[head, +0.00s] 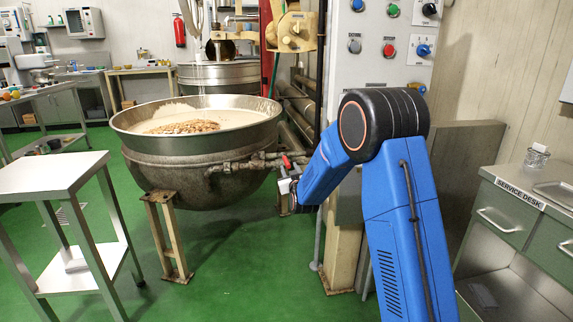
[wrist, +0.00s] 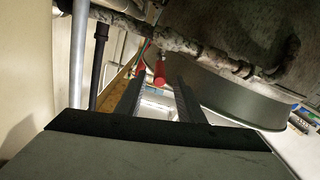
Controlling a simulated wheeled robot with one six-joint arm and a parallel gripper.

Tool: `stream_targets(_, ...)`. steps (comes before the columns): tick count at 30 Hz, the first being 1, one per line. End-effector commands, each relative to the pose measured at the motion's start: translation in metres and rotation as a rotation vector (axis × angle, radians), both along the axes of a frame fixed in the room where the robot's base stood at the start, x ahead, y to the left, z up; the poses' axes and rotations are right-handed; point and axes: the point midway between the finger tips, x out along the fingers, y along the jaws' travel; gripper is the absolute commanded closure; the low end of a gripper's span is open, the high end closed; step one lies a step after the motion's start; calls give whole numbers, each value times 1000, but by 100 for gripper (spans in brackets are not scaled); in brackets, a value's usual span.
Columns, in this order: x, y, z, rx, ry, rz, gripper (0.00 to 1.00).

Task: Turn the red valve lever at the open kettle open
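The open kettle (head: 200,165) is a large steel bowl on legs, filled with a pale mass and a heap of brown pieces. A pipe with fittings runs along its right side, and the red valve lever (head: 287,162) sits there. My gripper (head: 285,184) is just below and beside the lever, small and partly hidden by my blue arm. In the wrist view, my gripper (wrist: 159,82) has its two dark fingers apart. The red lever (wrist: 159,73) shows in the gap near the fingertips; I cannot tell whether they touch it.
A white side table (head: 50,172) stands left of the kettle. A grey control panel (head: 380,50) with coloured buttons rises behind my arm. The service desk (head: 525,195) is at the right. Pipes (wrist: 190,42) cross above the fingers in the wrist view. Green floor is free in front.

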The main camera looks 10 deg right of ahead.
Motion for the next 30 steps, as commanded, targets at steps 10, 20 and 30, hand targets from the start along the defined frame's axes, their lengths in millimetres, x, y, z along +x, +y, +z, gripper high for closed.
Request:
stream_targets(10, 53, 0, 0, 0, 0, 0, 65)
stream_targets(20, 66, 0, 0, 0, 0, 0, 65)
stream_targets(30, 66, 0, 0, 0, 0, 0, 100)
